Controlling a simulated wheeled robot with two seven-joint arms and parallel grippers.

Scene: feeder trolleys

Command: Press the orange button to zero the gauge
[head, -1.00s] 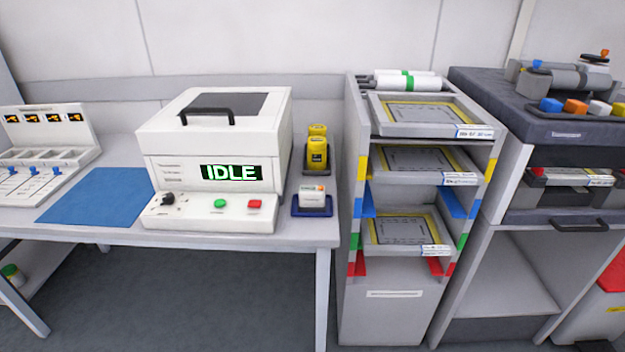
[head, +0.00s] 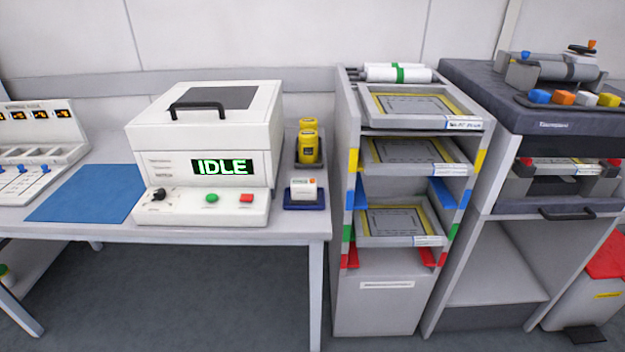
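No gauge with an orange button can be made out in the head view. A white machine (head: 190,138) stands on the table with its lid shut and a display (head: 222,166) reading "IDLE". Its front panel has a black knob (head: 158,194), a green button (head: 211,198) and a red button (head: 246,198). Orange shows on a small block (head: 563,98) on the dark-topped unit at right, and on a small knob behind it (head: 592,44). Neither of my grippers is in view.
The white table (head: 290,228) holds a blue mat (head: 85,193), a panel with small orange displays (head: 38,125), yellow containers (head: 308,146) and a small white box (head: 303,189). A grey rack (head: 375,300) with several trays stands right of it. Floor before the table is clear.

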